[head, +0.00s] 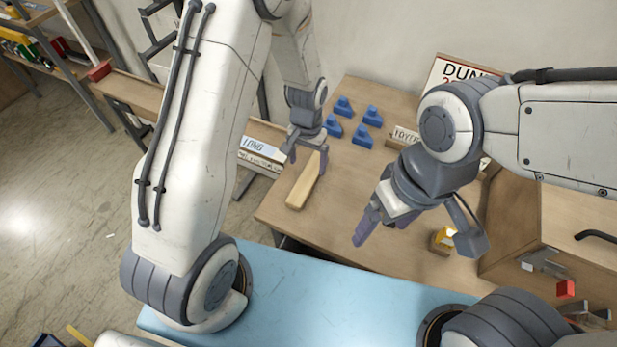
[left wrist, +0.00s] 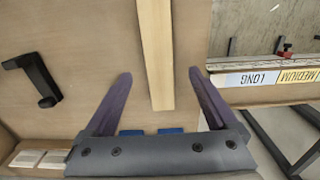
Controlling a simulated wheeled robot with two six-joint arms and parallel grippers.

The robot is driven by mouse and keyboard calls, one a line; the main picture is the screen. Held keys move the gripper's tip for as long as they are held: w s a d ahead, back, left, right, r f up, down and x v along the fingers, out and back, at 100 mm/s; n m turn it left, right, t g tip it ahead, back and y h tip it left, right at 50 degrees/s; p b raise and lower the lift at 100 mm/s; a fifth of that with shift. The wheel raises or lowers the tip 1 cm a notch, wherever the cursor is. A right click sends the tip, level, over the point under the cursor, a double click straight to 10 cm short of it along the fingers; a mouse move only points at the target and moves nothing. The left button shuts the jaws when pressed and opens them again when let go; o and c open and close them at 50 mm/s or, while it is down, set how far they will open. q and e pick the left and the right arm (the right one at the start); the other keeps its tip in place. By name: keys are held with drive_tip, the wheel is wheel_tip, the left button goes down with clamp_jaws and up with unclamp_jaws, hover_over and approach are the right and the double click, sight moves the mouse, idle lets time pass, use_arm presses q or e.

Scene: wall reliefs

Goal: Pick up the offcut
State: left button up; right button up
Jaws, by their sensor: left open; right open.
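The offcut, a pale wooden strip (head: 302,186), lies flat on the brown table near its left edge. My left gripper (head: 306,160) is open above the far part of the strip, partly covering it in the head view. In the left wrist view the strip (left wrist: 155,55) runs lengthwise between the two spread fingers (left wrist: 157,74), with clear gaps to both sides. I cannot tell how high the fingers are above it. My right gripper (head: 381,232) is open and empty over the front of the table, to the right of the strip.
Several blue pieces (head: 362,136) stand behind the strip. A rack with a LONG label (head: 255,146) is left of the table; a MEDIUM label (left wrist: 299,76) shows in the left wrist view.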

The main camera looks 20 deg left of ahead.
sight(307, 178)
use_arm(q)
drive_tip(key=f, duration=0.6)
drive_tip(key=shift+s+f+p, duration=0.2)
drive_tip(key=shift+f+p, duration=0.1)
drive_tip(key=shift+p, duration=0.05)
clamp_jaws()
